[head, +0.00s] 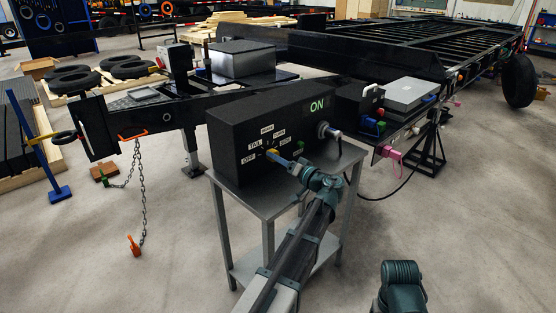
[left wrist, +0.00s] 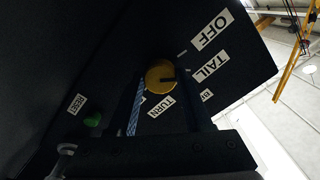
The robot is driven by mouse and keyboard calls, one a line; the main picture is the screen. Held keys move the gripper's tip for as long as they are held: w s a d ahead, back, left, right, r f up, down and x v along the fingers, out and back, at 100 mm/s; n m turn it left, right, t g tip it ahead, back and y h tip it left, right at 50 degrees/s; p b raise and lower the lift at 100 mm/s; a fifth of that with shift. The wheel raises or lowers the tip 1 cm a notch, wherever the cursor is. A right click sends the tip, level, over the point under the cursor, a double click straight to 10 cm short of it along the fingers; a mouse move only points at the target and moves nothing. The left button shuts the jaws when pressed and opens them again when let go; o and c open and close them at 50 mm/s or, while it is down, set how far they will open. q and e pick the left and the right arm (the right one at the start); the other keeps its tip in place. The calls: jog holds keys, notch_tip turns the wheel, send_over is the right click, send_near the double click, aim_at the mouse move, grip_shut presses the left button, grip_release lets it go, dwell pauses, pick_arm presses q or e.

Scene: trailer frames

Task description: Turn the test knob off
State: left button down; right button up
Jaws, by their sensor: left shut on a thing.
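The test box (head: 235,145) is a black case on a steel cart, with a green lit "ON" on its front. Its yellow test knob (left wrist: 159,73) sits among white labels, including OFF (left wrist: 212,30), TAIL (left wrist: 209,67) and TURN (left wrist: 161,107). The dark mark on the knob points toward the TAIL side, not at OFF; its exact setting is hard to tell. My left gripper (head: 275,154) reaches the box front and is shut on the knob, a finger on each side in the left wrist view.
A green RESET button (left wrist: 92,120) is beside the knob. A round silver connector (head: 328,132) sticks out at the box's right. The steel cart (head: 260,205) stands beside the black trailer frame (head: 340,80). A chain (head: 142,195) hangs at left. Open floor lies in front.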

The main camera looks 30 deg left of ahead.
pick_arm(q)
jog(key=shift+n, duration=1.5)
jog(key=shift+c, duration=1.6)
grip_release()
jog(key=v, duration=1.4)
jog(key=shift+w+a, duration=0.1)
